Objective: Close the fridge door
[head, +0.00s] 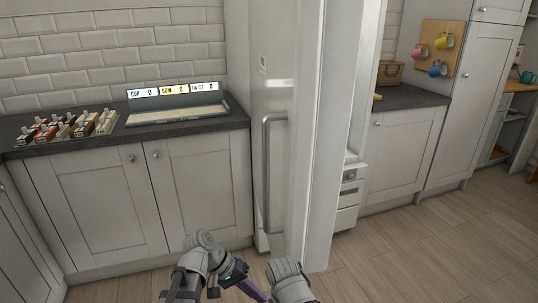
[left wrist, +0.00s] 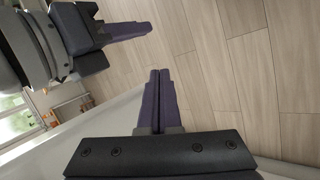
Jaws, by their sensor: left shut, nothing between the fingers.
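The fridge door (head: 300,130) stands open in the middle of the head view, swung out toward me. Its long vertical handle (head: 268,175) is on the face turned left. White fridge drawers (head: 348,188) show past the door's right edge. My left gripper (head: 250,287) is low in the head view, near the foot of the door; its purple fingers are shut and empty, as the left wrist view (left wrist: 157,100) shows. It is not on the handle. My right gripper (left wrist: 130,32) shows side-on in the left wrist view, and its jaw gap is hidden.
A dark counter (head: 60,150) on the left bears several small levered blocks (head: 70,127) and a score board (head: 172,92). White cabinets (head: 90,210) stand below it. Another counter (head: 410,97) is at right. Wood floor (head: 420,250) is clear at lower right.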

